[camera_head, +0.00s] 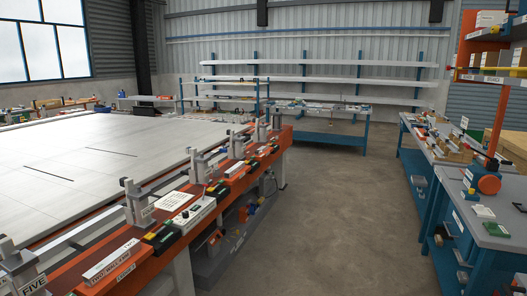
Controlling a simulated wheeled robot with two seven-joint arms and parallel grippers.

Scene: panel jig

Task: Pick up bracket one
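Several grey upright brackets stand along the orange edge rail (150,232) of the panel jig. The nearest bracket (14,262) at the lower left is partly cut off by the frame and bears the label FIVE. Another grey bracket (138,203) stands further along the rail, with more behind it (197,166). I cannot read a ONE label on any of them, so I cannot tell which is bracket one. Neither of my grippers is in view.
The large pale panel (85,150) fills the left. A control box (190,215) and a labelled block (112,260) lie on the rail. Blue-legged workbenches (490,215) line the right. A shelf rack (320,75) stands at the back. The grey floor (335,220) between is clear.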

